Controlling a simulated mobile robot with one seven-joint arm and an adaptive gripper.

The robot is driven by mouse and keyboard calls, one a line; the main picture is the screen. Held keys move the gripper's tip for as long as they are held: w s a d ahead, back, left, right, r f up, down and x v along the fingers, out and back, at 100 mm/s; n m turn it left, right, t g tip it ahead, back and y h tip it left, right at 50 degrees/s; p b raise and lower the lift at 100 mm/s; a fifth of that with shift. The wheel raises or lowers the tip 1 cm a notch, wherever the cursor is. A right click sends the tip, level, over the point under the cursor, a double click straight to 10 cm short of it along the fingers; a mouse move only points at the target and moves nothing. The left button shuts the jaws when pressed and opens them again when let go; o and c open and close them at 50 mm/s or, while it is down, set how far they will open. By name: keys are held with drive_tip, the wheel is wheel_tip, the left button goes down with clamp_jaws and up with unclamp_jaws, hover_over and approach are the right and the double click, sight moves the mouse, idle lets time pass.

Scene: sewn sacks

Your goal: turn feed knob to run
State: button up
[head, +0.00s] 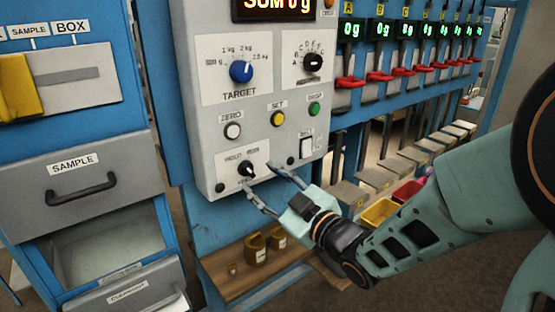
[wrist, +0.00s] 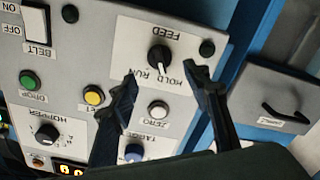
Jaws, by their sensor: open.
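The feed knob (head: 246,170) is a small black dial on a white plate at the bottom of the grey control panel (head: 206,175). In the wrist view the feed knob (wrist: 160,58) shows with FEED, HOLD and RUN printed around it. A pale mark sits on its side facing the HOLD and RUN words; I cannot tell which word it points at. My gripper (head: 262,178) is open, its fingertips just in front of the knob and toward either side. In the wrist view my gripper (wrist: 163,80) has nothing between its fingers, and the knob looks apart from them.
The target knob (head: 241,71), hopper knob (head: 313,62), zero button (head: 233,131), yellow set button (head: 277,118), green button (head: 314,109) and belt switch (head: 306,147) share the panel. A wooden shelf (head: 225,287) with brown containers lies below. A sample drawer (head: 80,190) stands left.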

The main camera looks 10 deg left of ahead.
sight(252, 171)
drive_tip(key=x, duration=0.5)
drive_tip(key=shift+w+a+f+p, duration=0.1)
drive_tip(key=shift+w+a+p, duration=0.15)
drive_tip(key=shift+a+p, duration=0.05)
drive_tip(key=shift+c, duration=0.3)
drive_tip(key=c, duration=1.1)
drive_tip(key=shift+m, duration=0.3)
drive_tip(key=m, duration=0.5)
drive_tip(key=shift+w+d, duration=0.1)
drive_tip(key=shift+d, duration=0.05)
drive_tip(key=m, duration=0.3)
drive_tip(key=shift+m, duration=0.3)
drive_tip(key=shift+w+m+p, duration=0.1)
drive_tip(key=shift+m+p, duration=0.6)
drive_tip(key=shift+m, duration=0.7)
